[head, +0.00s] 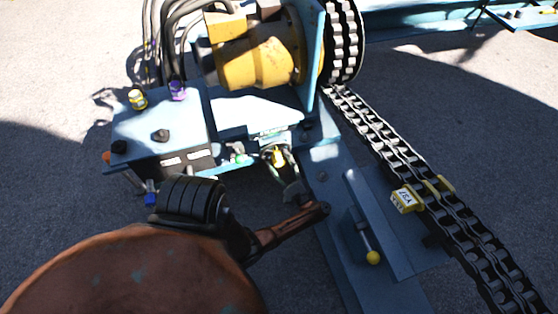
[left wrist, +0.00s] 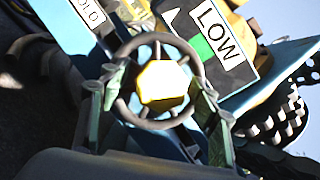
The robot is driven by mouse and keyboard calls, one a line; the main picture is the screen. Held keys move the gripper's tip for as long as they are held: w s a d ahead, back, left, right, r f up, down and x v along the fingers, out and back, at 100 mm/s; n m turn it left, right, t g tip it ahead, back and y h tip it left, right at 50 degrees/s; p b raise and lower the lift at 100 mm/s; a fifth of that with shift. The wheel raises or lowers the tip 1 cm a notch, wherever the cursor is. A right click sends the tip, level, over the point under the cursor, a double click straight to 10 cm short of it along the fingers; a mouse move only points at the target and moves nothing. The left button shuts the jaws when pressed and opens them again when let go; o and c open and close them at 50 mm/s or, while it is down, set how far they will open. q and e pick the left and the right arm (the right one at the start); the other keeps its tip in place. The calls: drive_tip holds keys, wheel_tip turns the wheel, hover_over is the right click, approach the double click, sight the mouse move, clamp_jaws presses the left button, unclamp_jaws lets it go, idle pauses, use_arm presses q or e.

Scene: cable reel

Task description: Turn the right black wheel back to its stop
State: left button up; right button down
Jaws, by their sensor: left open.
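A dark spoked wheel with a yellow hub (left wrist: 163,86) fills the middle of the left wrist view, below a "LOW" label. In the head view the wheel (head: 278,157) is small and partly hidden, at the front of the blue machine. My left gripper (left wrist: 160,98) is open, with one greenish finger on each side of the wheel's rim. The fingers look very close to the rim; I cannot tell whether they touch it. In the head view my left gripper (head: 285,172) reaches the wheel from below. My right gripper is not in view.
A blue control box (head: 150,125) with small knobs stands left of the wheel. A yellow drum (head: 255,62) is behind it. A heavy chain (head: 400,160) runs down the right side, past a yellow-knobbed lever (head: 372,257). Open ground lies at the far right.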

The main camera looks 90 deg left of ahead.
sight(279, 157)
use_arm(q)
drive_tip(key=shift+r, duration=0.25)
wheel_tip(279, 157, up, 10)
drive_tip(key=shift+f, duration=0.2)
idle(0.4)
